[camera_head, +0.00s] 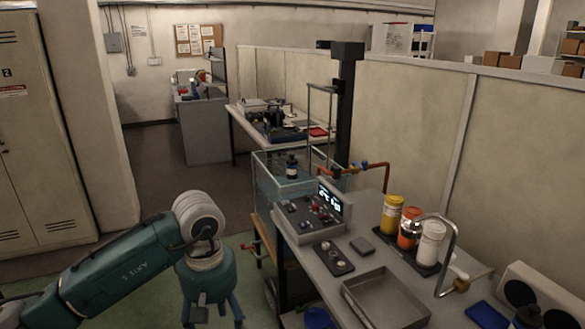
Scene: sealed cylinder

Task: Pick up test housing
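A small dark cylinder with a pale band (292,167), which may be the test housing, stands upright at the glass-walled tank (283,188). I cannot tell for certain that it is the housing, or whether it is inside the tank or behind its glass. My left gripper (213,317) hangs pointing down at the lower left, left of the bench and well short of the cylinder. Its fingers are spread apart with nothing visible between them; their tips are near the bottom edge of the picture. My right gripper is not in view.
The bench (345,278) holds a control box (312,217) with a lit display, a grey tray (385,300), and yellow (391,215), orange (408,230) and white (430,243) containers. A copper pipe (385,176) and black column (347,105) stand near the tank. Floor is clear behind my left arm.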

